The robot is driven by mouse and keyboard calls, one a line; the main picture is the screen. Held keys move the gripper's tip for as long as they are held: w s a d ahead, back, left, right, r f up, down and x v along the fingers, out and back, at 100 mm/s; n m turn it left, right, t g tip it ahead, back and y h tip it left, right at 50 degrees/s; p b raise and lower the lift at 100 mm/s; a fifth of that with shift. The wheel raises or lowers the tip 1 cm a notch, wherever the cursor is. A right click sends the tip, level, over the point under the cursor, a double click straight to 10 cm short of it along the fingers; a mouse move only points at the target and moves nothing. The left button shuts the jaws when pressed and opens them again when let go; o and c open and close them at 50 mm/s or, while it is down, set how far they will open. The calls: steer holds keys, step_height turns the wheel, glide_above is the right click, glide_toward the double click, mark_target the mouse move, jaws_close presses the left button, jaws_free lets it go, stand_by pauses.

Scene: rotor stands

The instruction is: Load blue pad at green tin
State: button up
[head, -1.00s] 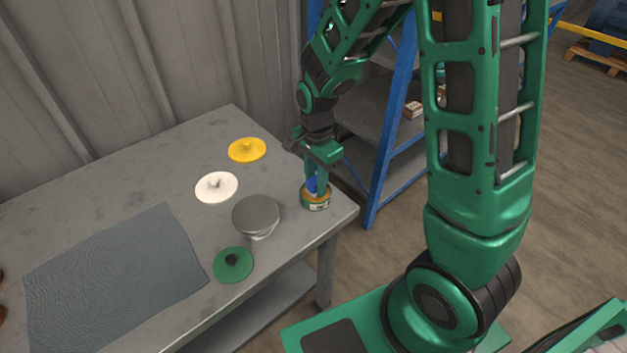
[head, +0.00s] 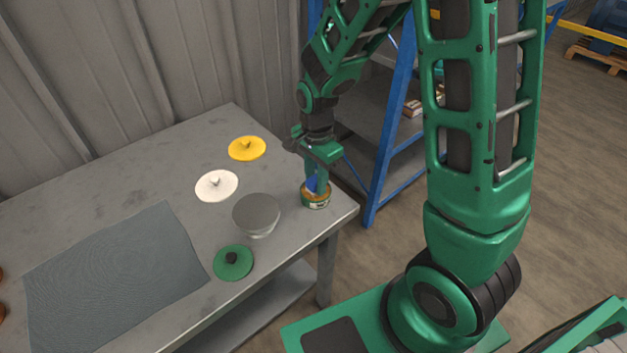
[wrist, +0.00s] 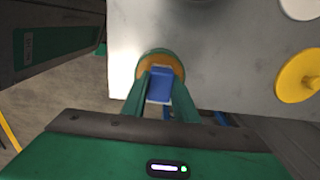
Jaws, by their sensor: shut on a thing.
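The green tin (head: 316,201) stands near the right corner of the grey table, with a tan-orange top. It also shows in the wrist view (wrist: 144,62). My gripper (head: 318,188) points down over the tin and is shut on the blue pad (head: 310,184). In the wrist view the blue pad (wrist: 160,84) sits between the green fingers, in front of the tin's top. The pad's lower end is at the tin's opening; I cannot tell whether it touches the inside. The fingers hide part of both.
On the grey table (head: 110,180), left of the tin, are a silver dish (head: 256,214), a green disc (head: 233,268), a white disc (head: 208,188) and a yellow disc (head: 240,152). A grey mat (head: 110,280) lies front left. A blue-framed shelf (head: 387,150) stands behind the table's right edge.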

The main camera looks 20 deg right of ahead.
stand_by(0.3)
steer(key=shift+r, duration=3.45)
